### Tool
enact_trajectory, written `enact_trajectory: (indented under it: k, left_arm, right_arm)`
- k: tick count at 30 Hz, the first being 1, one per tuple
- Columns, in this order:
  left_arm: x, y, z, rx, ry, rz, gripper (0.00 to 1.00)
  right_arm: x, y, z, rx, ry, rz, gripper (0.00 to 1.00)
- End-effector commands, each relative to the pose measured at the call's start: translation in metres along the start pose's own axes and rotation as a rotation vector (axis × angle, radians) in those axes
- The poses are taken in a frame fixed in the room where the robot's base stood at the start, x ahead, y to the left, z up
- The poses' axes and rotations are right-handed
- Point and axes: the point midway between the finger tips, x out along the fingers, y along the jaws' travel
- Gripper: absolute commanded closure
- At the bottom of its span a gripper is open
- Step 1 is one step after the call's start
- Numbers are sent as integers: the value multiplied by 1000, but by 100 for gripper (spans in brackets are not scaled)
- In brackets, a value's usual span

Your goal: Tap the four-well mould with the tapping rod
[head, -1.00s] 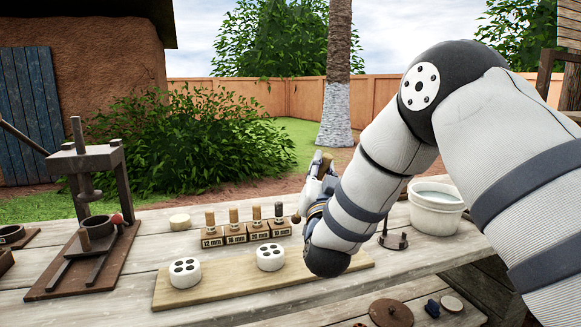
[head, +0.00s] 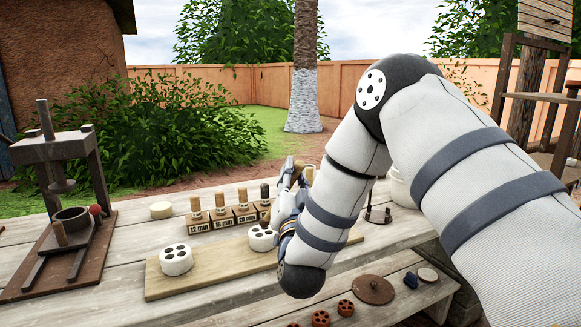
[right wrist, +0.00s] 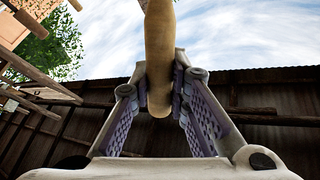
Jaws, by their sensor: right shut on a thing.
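Two white round moulds with dark wells in their tops stand on a pale board (head: 215,273) on the table. One mould (head: 176,260) is at the left of the board. The other mould (head: 262,238) is near its middle, just left of my right arm. My right gripper (head: 294,186) is behind and above this second mould, partly hidden by its own arm. It is shut on the tapping rod, whose wooden shaft shows between the fingers in the right wrist view (right wrist: 159,55). The rod's far end is hidden. My left gripper is not in view.
A row of labelled blocks with wooden-handled tools (head: 222,214) stands behind the board. A wooden press (head: 70,150) is at the left. A white bucket (head: 402,190) is partly hidden behind my right arm. A lower shelf in front holds a round brown disc (head: 374,290).

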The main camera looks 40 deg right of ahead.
Motion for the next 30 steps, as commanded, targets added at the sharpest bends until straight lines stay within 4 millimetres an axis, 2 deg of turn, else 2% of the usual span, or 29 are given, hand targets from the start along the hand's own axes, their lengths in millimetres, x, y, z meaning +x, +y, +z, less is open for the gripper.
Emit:
enact_trajectory:
  k: [11, 30]
  left_arm:
    - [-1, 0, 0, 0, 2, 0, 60]
    - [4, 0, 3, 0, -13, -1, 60]
  right_arm:
    - [0, 0, -2, 2, 4, -1, 100]
    - [-6, 7, 15, 2, 3, 0, 100]
